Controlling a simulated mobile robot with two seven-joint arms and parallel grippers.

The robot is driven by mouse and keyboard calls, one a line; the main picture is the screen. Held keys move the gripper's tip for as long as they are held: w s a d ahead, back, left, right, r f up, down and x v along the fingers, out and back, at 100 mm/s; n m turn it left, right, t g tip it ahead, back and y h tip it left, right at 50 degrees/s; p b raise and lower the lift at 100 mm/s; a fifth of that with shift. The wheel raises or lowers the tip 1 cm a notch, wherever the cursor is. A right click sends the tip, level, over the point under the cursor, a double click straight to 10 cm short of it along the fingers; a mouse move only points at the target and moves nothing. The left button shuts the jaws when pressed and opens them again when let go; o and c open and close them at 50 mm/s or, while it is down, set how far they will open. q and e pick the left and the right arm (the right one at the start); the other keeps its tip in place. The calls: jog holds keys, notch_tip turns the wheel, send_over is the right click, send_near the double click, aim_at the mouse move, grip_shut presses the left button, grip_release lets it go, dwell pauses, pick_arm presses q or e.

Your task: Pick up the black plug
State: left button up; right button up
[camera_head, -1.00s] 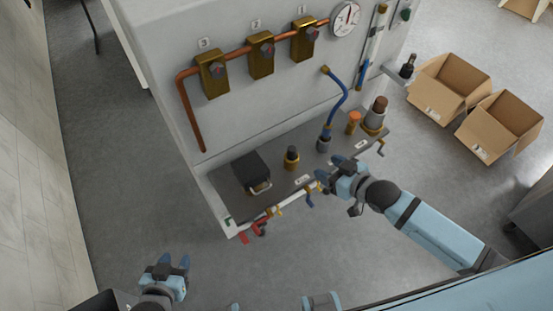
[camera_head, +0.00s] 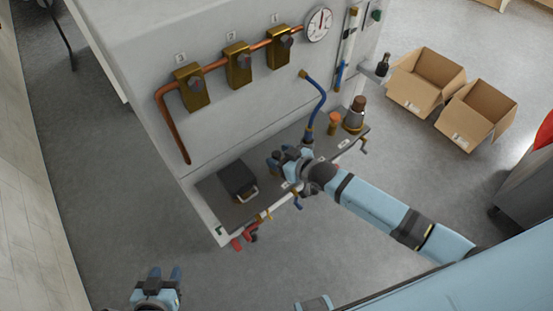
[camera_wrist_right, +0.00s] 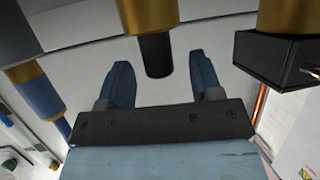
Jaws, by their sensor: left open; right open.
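The black plug (camera_wrist_right: 156,55) shows in the right wrist view as a short dark cylinder seated in a brass fitting (camera_wrist_right: 148,14). In the head view my right gripper hides it. My right gripper (camera_wrist_right: 160,80) is open, with one blue finger on each side of the plug's end and a visible gap to both. In the head view the right gripper (camera_head: 280,157) is over the grey shelf, right of the black box. My left gripper (camera_head: 165,273) is open and empty over the floor at lower left.
The grey shelf (camera_head: 213,190) carries a black box (camera_head: 238,178), an orange cap (camera_head: 334,122) and a brown-topped fitting (camera_head: 357,112). A blue hose (camera_head: 321,98) stands behind the gripper. Cardboard boxes (camera_head: 420,92) stand right.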

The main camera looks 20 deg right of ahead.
jog(key=shift+x, duration=1.05)
jog(key=c, duration=1)
